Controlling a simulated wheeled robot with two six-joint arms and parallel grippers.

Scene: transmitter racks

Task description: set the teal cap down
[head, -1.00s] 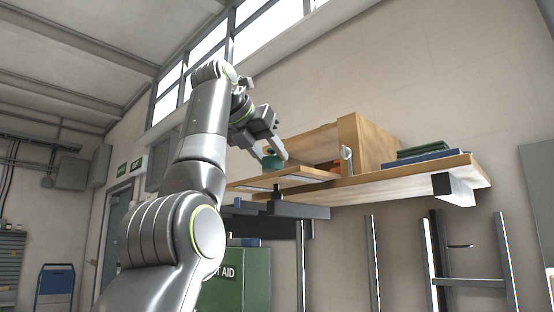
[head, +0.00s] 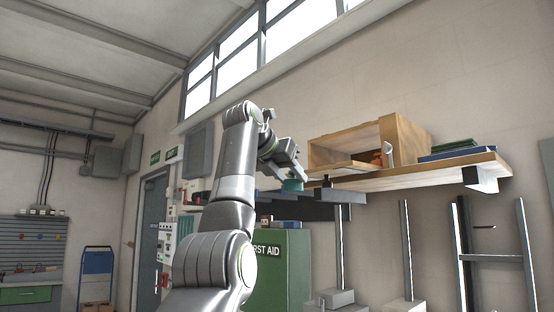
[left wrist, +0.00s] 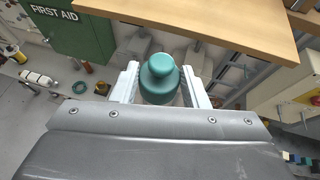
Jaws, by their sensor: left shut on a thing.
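The teal cap (head: 292,185) is rounded with a stepped, knob-like top. My left gripper (head: 296,178) is shut on it, left of the wooden shelf's end in the head view. In the left wrist view the cap (left wrist: 160,82) sits between the two pale fingers (left wrist: 160,88), with floor and grey fittings far below it. The gripper hides part of the cap in the head view. My right gripper is not in view.
A wooden shelf (head: 440,168) carries an open-fronted wooden box (head: 415,145) and several books (head: 458,150). Its board edge (left wrist: 220,28) lies just beyond the cap in the wrist view. A green first aid cabinet (head: 275,270) stands below.

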